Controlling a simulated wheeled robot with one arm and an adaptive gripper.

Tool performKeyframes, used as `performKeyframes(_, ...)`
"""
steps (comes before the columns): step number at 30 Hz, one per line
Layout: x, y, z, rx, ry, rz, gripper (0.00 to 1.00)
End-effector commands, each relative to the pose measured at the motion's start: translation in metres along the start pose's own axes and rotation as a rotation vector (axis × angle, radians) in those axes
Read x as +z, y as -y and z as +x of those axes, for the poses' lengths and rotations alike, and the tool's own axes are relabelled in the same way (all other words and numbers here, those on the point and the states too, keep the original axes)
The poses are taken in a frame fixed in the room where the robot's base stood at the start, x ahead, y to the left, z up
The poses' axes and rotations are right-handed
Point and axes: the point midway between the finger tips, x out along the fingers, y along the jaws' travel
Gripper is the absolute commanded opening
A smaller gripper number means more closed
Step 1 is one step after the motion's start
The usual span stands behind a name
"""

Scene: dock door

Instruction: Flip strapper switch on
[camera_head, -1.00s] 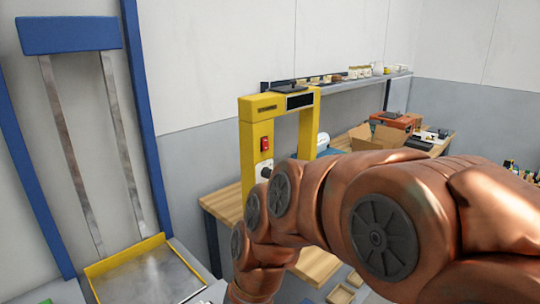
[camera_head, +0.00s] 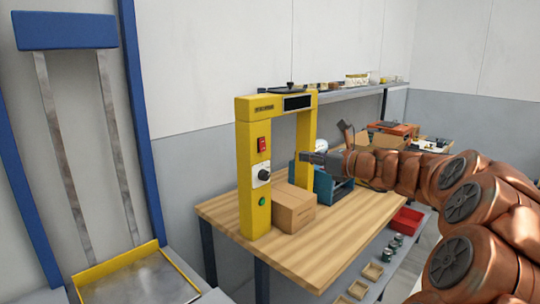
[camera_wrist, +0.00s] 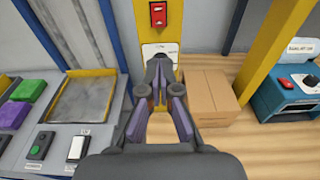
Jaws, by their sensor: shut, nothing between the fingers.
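The strapper is a yellow arch (camera_head: 252,218) standing on the wooden bench. Its left post carries a red switch (camera_head: 262,144) near the top, a black knob (camera_head: 264,174) on a white plate below it, and a green button (camera_head: 262,201) lowest. The red switch also shows at the top of the wrist view (camera_wrist: 158,14). My gripper (camera_head: 308,157) is shut and empty, apart from the post and to its right in the head view. In the wrist view my gripper (camera_wrist: 158,74) points at the post below the switch and covers part of the white plate.
A cardboard box (camera_head: 293,207) sits on the bench (camera_head: 340,240) by the arch. A teal device (camera_head: 330,187) stands behind it. A yellow-edged metal platform (camera_head: 135,280) is at the left. A red bin (camera_head: 407,221) is below right.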

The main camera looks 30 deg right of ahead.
Motion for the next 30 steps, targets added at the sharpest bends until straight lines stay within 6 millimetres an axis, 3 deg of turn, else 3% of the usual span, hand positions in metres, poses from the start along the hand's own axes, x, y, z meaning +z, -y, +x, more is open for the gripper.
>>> performKeyframes(14,0.001,-0.001,0.009,0.003,-0.001,0.0,0.0)
performKeyframes(30,0.0,-0.002,0.098,0.004,-0.003,-0.001,0.0)
